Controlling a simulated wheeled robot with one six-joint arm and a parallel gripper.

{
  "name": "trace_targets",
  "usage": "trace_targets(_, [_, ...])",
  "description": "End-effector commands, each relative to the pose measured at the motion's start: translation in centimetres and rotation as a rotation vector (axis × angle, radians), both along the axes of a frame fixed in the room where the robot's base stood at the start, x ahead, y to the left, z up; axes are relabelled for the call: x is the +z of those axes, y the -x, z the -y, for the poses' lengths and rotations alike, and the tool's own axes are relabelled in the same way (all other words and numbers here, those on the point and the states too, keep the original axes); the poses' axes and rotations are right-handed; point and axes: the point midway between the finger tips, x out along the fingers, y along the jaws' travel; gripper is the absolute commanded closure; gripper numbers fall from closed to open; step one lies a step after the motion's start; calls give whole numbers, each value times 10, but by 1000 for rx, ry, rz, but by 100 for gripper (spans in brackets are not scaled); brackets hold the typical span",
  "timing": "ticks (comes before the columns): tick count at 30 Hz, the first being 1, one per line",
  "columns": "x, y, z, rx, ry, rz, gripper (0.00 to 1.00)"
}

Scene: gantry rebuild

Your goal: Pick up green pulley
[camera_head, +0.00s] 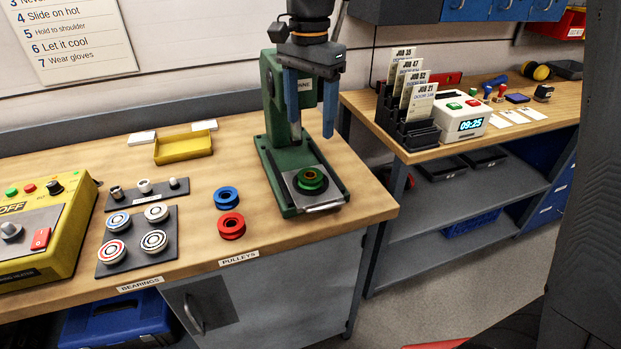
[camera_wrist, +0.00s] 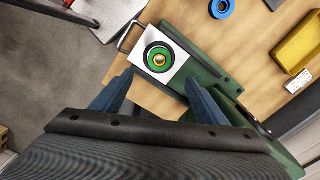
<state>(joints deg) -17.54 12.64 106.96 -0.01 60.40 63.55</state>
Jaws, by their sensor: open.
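The green pulley (camera_head: 311,181) sits on the light metal plate at the base of a green press (camera_head: 272,150). A ring with a brass-coloured centre shows in its middle in the wrist view, where the pulley (camera_wrist: 158,57) lies flat beyond my fingertips. My gripper (camera_head: 311,110) hangs above the press base, blue fingers pointing down, apart from the pulley. In the wrist view my gripper (camera_wrist: 160,88) has its two blue fingers spread wide with nothing between them.
A blue pulley (camera_head: 227,197) and a red pulley (camera_head: 231,226) lie left of the press. Several bearings sit on a dark mat (camera_head: 133,261). A yellow tray (camera_head: 183,148) stands behind. The press column rises close beside my gripper. The bench's right edge is near.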

Motion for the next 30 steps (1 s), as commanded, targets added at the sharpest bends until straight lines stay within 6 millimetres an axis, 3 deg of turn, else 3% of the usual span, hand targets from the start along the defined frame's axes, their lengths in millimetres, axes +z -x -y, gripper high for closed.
trace_targets(12, [-76,2,1,2,1,-4,33])
trace_targets(20, [-95,2,1,2,1,-3,33])
trace_targets(30, [-135,1,1,2,1,-2,33])
